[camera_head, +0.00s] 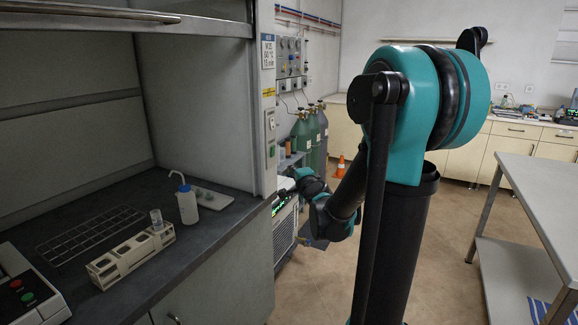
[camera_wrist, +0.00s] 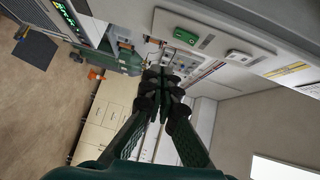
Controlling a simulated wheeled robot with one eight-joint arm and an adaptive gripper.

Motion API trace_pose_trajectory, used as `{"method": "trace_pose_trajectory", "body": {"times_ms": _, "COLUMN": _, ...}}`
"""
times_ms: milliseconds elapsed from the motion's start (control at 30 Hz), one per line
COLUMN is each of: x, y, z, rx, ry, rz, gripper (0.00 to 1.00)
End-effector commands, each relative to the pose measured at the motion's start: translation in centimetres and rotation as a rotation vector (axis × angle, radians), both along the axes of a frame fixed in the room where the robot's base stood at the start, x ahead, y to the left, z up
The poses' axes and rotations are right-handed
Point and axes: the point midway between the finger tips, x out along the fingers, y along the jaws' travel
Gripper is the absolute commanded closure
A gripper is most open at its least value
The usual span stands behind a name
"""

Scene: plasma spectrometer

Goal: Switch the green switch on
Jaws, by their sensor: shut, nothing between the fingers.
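A green switch (camera_head: 272,151) is on the front side post of the fume hood in the head view. I cannot tell the rocker's position. My gripper's fingers are together and empty, apart from the post's fittings. In the head view my arm reaches down beside the post, and the fingertips are hard to make out there.
A white unit with a green display (camera_head: 282,203) stands beside the hood. Gas cylinders (camera_head: 312,135) and an orange cone (camera_head: 340,167) are behind. The hood worktop holds a wash bottle (camera_head: 187,206) and a beige rack (camera_head: 130,257). A metal table (camera_head: 545,190) is at right.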

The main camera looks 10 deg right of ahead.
Motion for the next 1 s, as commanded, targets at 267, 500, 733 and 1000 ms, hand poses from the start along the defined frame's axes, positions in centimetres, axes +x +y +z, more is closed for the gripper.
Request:
{"method": "trace_pose_trajectory", "body": {"times_ms": 267, "x": -2.4, "y": -0.4, "z": -0.2, "rx": 0.0, "ry": 0.0, "rz": -0.001, "gripper": 1.0}}
{"method": "trace_pose_trajectory", "body": {"times_ms": 500, "x": -2.5, "y": -0.4, "z": -0.2, "rx": 0.0, "ry": 0.0, "rz": -0.001, "gripper": 1.0}}
{"method": "trace_pose_trajectory", "body": {"times_ms": 733, "x": -3.6, "y": 0.4, "z": -0.9, "rx": -0.071, "ry": 0.022, "rz": 0.043, "gripper": 1.0}}
{"method": "trace_pose_trajectory", "body": {"times_ms": 1000, "x": -14.4, "y": 3.6, "z": -10.4, "rx": -0.667, "ry": 0.275, "rz": 0.403, "gripper": 1.0}}
